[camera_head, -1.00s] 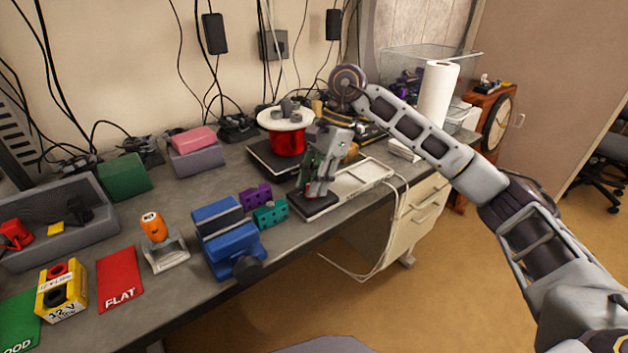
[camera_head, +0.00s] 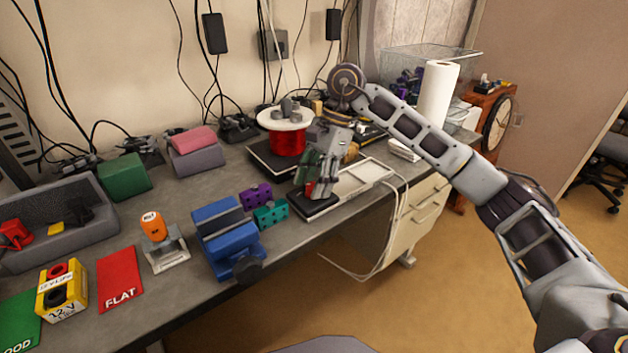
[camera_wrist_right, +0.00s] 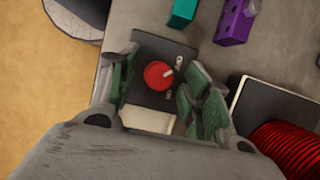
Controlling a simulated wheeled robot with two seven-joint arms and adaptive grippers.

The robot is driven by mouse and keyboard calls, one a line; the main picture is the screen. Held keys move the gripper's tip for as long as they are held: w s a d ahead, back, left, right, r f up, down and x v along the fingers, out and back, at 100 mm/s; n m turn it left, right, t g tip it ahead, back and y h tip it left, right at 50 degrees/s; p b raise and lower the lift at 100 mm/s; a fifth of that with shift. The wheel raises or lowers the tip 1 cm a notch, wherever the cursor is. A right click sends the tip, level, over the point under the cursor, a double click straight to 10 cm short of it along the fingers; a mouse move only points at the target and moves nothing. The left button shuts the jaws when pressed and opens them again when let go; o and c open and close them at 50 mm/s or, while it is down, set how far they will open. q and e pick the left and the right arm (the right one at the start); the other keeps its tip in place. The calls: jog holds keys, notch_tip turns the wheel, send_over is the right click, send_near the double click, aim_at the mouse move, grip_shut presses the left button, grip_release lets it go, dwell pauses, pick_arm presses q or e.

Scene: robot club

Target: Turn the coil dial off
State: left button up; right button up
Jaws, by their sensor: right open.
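The coil dial (camera_wrist_right: 158,75) is a round red knob with a pale pointer line, set on a dark box (camera_wrist_right: 150,52). In the right wrist view the pointer is aimed up and right, toward a pale label mark on the box. My right gripper (camera_wrist_right: 152,85) is open, with one green-padded finger on each side of the dial and gaps between. In the head view the right gripper (camera_head: 319,185) points down over the dark box (camera_head: 312,208) at the bench's front edge, and mostly hides the dial. My left gripper is in neither view.
A spool of red wire (camera_head: 287,142) stands behind the gripper. Teal (camera_head: 271,214) and purple (camera_head: 256,194) blocks lie left of the box, then a blue vise (camera_head: 229,240). A pale tray (camera_head: 362,177) is on the right.

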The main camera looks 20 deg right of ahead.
jog(key=v, duration=1.2)
jog(key=shift+r, duration=0.1)
dwell(0.7)
